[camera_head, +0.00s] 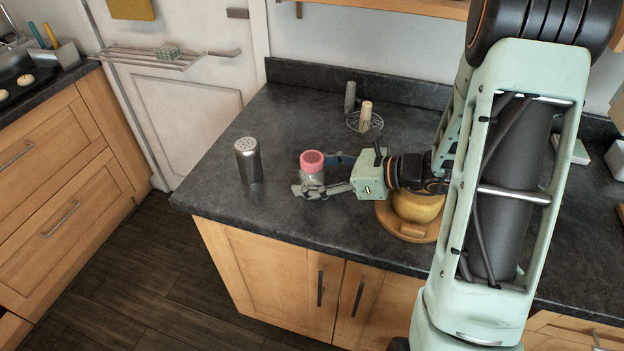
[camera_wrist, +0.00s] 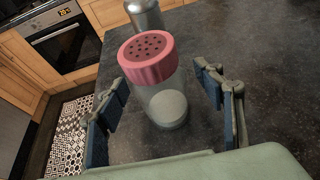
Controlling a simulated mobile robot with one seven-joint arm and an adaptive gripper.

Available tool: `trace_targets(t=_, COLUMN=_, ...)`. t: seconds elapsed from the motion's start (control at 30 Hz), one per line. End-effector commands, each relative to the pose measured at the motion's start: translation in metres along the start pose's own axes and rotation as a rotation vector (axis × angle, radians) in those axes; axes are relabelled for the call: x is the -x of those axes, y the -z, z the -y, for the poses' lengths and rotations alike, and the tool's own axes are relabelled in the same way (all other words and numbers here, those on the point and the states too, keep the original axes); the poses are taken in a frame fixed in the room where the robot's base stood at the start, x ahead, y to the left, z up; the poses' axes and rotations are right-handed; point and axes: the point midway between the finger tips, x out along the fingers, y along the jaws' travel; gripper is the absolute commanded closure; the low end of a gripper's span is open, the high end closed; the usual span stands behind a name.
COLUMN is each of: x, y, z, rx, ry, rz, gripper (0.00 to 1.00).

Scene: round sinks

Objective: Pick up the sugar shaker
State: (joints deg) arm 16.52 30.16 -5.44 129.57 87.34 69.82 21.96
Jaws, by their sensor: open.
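A clear shaker with a pink perforated lid (camera_head: 312,160) and pale contents stands upright on the dark countertop; it looks like the sugar shaker. In the wrist view the same pink-lidded shaker (camera_wrist: 160,90) stands between the two fingers. My gripper (camera_head: 318,174) is open, with one finger on each side of the shaker; it also shows in the wrist view (camera_wrist: 162,97). A gap shows at the right finger; whether the left finger touches cannot be told. In the head view the fingers partly hide the shaker's lower body.
A metal shaker (camera_head: 248,160) stands left of the pink-lidded one; it also shows in the wrist view (camera_wrist: 145,15). Behind are a grey cylinder (camera_head: 350,97) and a wire rack (camera_head: 356,122) with a pale-topped item. A round wooden board (camera_head: 427,234) lies under my arm. The counter's front left is clear.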

Motion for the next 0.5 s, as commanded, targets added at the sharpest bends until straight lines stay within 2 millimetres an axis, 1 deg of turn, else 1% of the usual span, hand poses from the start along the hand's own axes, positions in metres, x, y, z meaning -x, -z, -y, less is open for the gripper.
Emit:
trace_targets(t=0.03, x=0.0002, y=-0.0001, z=0.0001, rx=0.0, ry=0.0, rz=0.0, gripper=0.41)
trace_targets(t=0.07, x=0.0002, y=-0.0001, z=0.0001, rx=0.0, ry=0.0, rz=0.0, gripper=0.45)
trace_targets(t=0.4, x=0.0004, y=-0.0002, z=0.0, rx=0.001, ry=0.0, rz=0.0, gripper=0.82)
trace_targets(t=0.43, x=0.0004, y=-0.0002, z=0.0, rx=0.001, ry=0.0, rz=0.0, gripper=0.85)
trace_targets(t=0.5, x=0.0005, y=-0.0005, z=0.0001, rx=0.001, ry=0.0, rz=0.001, gripper=0.85)
